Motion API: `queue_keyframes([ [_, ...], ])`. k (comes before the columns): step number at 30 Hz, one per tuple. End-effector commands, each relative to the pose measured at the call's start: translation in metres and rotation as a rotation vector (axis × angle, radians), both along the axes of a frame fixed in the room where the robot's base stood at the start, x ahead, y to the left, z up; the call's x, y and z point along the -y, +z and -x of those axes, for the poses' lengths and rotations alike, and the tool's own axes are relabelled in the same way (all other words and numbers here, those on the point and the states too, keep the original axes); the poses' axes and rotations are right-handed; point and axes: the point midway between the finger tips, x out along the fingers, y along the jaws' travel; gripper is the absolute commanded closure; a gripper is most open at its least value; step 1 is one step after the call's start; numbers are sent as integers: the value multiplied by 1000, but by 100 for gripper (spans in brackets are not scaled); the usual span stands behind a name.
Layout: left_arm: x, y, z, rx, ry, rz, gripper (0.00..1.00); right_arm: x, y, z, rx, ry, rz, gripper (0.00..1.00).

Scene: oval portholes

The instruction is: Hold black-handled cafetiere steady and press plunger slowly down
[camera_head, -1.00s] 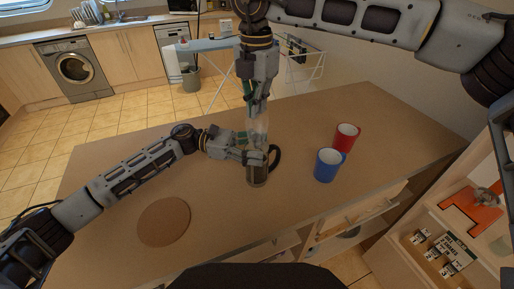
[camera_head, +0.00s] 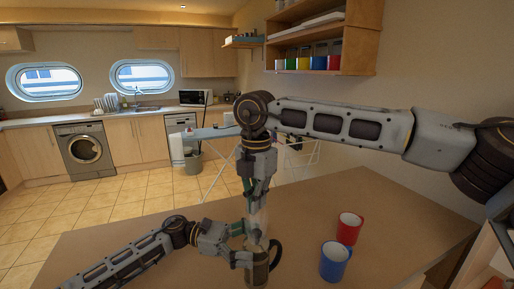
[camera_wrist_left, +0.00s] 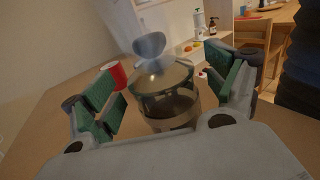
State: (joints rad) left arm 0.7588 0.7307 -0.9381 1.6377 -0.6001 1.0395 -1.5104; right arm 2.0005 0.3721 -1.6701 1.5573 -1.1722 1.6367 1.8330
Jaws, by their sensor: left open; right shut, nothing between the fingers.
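The cafetiere (camera_head: 257,273) stands upright on the table, with its black handle (camera_head: 276,252) on the right side. In the left wrist view the cafetiere (camera_wrist_left: 163,108) shows its lid, dark contents and a rounded grey knob (camera_wrist_left: 149,45) above the lid. My left gripper (camera_head: 248,251) is open around the cafetiere's body; its green-padded fingers stand on either side with visible gaps in the wrist view. My right gripper (camera_head: 256,216) is shut and points down just above the cafetiere. A pale see-through shape beside its fingers is unclear. Whether it touches the knob cannot be told.
A red mug (camera_head: 349,228) and a blue mug (camera_head: 335,261) stand on the table (camera_head: 400,225) to the right of the cafetiere. The table between mugs and far edge is clear.

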Motion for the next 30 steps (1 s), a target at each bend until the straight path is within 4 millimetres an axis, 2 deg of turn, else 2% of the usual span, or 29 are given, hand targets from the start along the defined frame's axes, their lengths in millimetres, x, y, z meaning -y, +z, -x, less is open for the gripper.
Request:
queue_keyframes([
  [18, -85, -1, -14, -3, 1, -1, 13, 0, 0, 0, 0, 0, 0, 100],
  [24, -100, -1, -17, -2, 1, 0, 13, 0, 0, 0, 0, 0, 0, 100],
  [30, -103, -1, -17, -2, -1, 0, 13, 0, 0, 0, 0, 0, 0, 100],
])
